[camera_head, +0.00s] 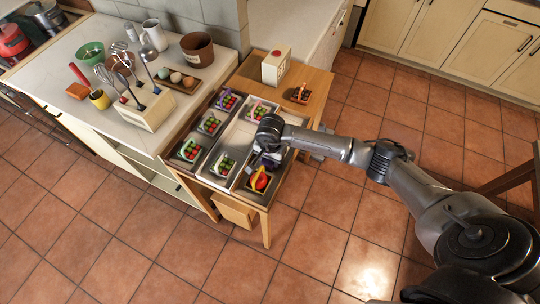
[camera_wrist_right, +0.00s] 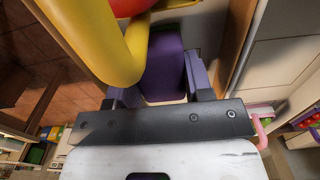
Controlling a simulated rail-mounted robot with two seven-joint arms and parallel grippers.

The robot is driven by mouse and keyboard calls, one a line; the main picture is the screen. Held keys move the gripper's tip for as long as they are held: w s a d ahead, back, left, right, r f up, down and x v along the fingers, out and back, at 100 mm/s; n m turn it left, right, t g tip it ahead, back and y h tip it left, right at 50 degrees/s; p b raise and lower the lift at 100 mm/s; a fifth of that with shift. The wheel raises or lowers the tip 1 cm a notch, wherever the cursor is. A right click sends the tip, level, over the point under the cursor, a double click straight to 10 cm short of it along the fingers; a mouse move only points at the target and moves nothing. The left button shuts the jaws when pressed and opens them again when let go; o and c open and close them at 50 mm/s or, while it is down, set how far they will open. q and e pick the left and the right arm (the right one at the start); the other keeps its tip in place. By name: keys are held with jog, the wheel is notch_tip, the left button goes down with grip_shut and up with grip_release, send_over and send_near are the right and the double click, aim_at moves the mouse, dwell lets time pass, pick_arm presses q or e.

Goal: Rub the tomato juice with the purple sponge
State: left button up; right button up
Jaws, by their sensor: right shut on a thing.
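My right gripper (camera_head: 266,160) is over the front part of the tray table, with its fingers pointing down. In the right wrist view the purple sponge (camera_wrist_right: 165,62) is between the fingers, and the gripper is shut on it. A yellow holder (camera_head: 250,181) with a red round thing (camera_head: 261,181) in it stands close beside the gripper. In the wrist view the yellow holder (camera_wrist_right: 98,38) crosses close to the sponge. I cannot make out any tomato juice; my arm and gripper cover part of the tray. My left gripper is not in view.
Several small containers of red and green pieces stand in the metal trays (camera_head: 237,135). A pale box (camera_head: 276,67) and a small brown tray (camera_head: 300,95) are at the table's back. The counter (camera_head: 95,125) at left holds utensils, bowls and eggs. Tiled floor is clear in front.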

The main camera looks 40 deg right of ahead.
jog(key=r, duration=0.1)
jog(key=r+p, duration=0.1)
jog(key=shift+s+a+r, duration=0.2)
jog(key=shift+a+r, duration=0.1)
jog(key=shift+w+d+r+p, duration=0.15)
jog(key=shift+d+r+p, duration=0.05)
jog(key=shift+r+p, duration=0.2)
jog(key=shift+w+d+r+p, duration=0.1)
jog(key=shift+d+r+p, duration=0.15)
jog(key=shift+r, duration=0.2)
jog(key=shift+s+a+r+p, duration=0.1)
jog(key=shift+a+r+p, duration=0.1)
jog(key=shift+r+p, duration=1.05)
jog(key=shift+r, duration=0.75)
jog(key=shift+f, duration=0.1)
